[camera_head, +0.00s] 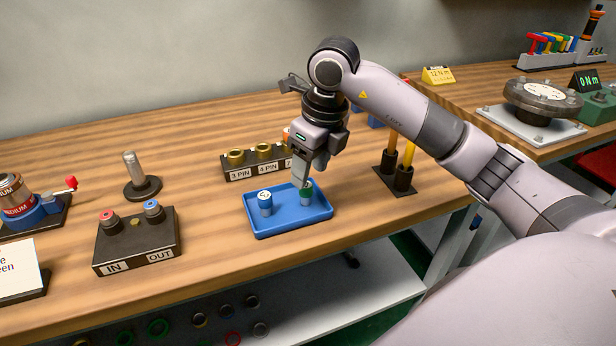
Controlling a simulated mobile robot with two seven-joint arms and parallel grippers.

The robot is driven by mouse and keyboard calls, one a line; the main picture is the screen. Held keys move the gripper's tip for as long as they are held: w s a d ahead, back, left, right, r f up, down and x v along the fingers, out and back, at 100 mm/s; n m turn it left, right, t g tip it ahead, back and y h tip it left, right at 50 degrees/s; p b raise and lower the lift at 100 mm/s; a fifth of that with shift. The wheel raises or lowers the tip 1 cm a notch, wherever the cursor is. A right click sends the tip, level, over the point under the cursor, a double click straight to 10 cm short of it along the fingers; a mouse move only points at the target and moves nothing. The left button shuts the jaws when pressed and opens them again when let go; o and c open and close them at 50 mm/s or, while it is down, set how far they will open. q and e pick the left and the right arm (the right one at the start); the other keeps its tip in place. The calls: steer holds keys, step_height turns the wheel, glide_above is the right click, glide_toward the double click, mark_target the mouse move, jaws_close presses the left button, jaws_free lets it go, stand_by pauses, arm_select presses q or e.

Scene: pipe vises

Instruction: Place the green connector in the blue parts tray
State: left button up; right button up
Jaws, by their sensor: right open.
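The blue parts tray (262,232) lies on the wooden bench in the middle of the head view. The green connector (306,195), with a green top and a blue-grey body, stands upright in the right part of the tray. My right gripper (308,178) points down over it, open, with its fingertips close to the connector's top. The fingers partly hide that top, and I cannot tell whether they touch it. My left gripper is not in view.
A second connector (265,203) with a white top stands in the tray's left part. Behind is a labelled pin block (240,171). An IN/OUT block (135,240) stands left. Bench in front of the tray is clear.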

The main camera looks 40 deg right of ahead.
step_height(320, 180, up, 8)
steer(key=s, duration=0.1)
steer(key=shift+s+d+p, duration=0.25)
steer(key=shift+s+p, duration=0.05)
steer(key=shift+p, duration=0.1)
steer(key=shift+r, duration=0.1)
